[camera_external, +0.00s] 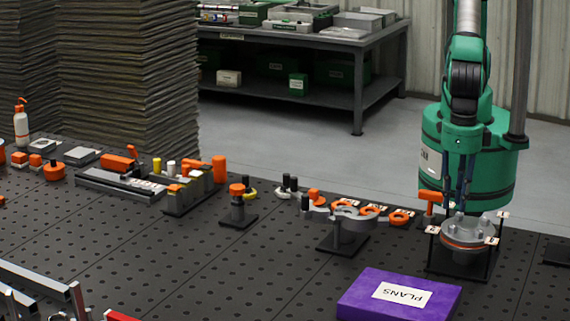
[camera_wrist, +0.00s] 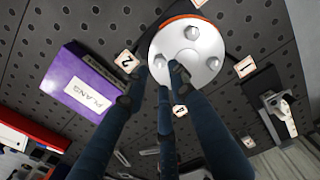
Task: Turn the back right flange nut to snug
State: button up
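The flange (camera_external: 466,236) is a round silver disc with an orange band, on a dark stand at the right of the bench. In the wrist view its pale face (camera_wrist: 201,52) carries several nuts: one at the top (camera_wrist: 192,33), one at the left (camera_wrist: 160,60) and one at the right (camera_wrist: 213,63). The face's lower part is covered by my fingers. I cannot tell for sure which nut is the back right one. My gripper (camera_external: 460,193) points down just above the flange. Its dark blue fingers (camera_wrist: 158,82) are apart at the tips, with nothing visibly held between them.
Small numbered tags (camera_wrist: 125,62) surround the flange. A purple box marked PLANS (camera_external: 400,296) lies front-left of it. An orange-handled tool (camera_external: 430,203) stands close behind-left. A grey fixture with orange rings (camera_external: 345,220) is further left. The perforated bench between is mostly clear.

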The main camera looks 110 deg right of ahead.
aim_at(453, 225)
jog(key=shift+f, duration=3.1)
grip_shut()
